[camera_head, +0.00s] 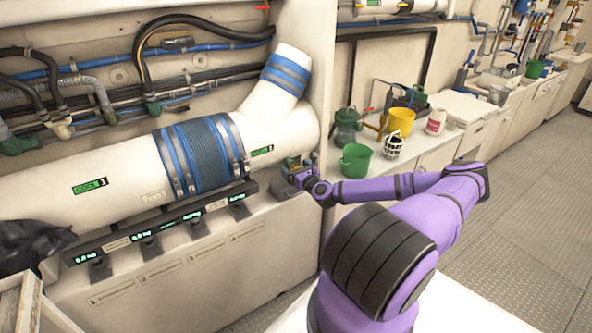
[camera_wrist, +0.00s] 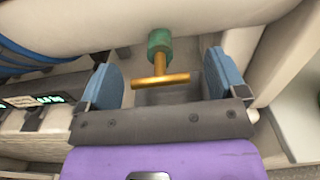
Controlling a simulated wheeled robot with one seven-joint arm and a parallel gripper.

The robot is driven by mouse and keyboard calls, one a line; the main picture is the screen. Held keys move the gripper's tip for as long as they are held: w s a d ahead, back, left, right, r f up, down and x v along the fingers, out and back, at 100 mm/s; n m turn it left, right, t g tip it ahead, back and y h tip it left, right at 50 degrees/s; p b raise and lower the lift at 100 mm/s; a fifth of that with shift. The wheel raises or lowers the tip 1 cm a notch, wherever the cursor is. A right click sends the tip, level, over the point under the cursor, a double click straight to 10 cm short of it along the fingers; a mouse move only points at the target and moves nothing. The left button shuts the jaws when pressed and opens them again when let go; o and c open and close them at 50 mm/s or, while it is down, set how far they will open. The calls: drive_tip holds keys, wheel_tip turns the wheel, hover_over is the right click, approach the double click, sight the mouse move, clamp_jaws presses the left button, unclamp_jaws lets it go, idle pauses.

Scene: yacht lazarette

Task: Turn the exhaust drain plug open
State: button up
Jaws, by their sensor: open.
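The exhaust drain plug shows in the wrist view as a green fitting (camera_wrist: 160,41) under the white exhaust pipe, with a brass T-shaped handle (camera_wrist: 159,80) pointing toward me. The handle's crossbar lies nearly level. My gripper (camera_wrist: 166,82) is open, with one blue finger pad on each side of the handle. I see a gap between each pad and the crossbar ends. In the head view my gripper (camera_head: 296,170) is at the right end of the white pipe (camera_head: 130,183), beside the wall corner. The plug is too small to make out clearly there.
A ledge with several lit displays (camera_head: 150,237) runs below the pipe. The metal floor (camera_head: 540,200) at right is clear.

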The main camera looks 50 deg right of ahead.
drive_tip(key=c, duration=0.9)
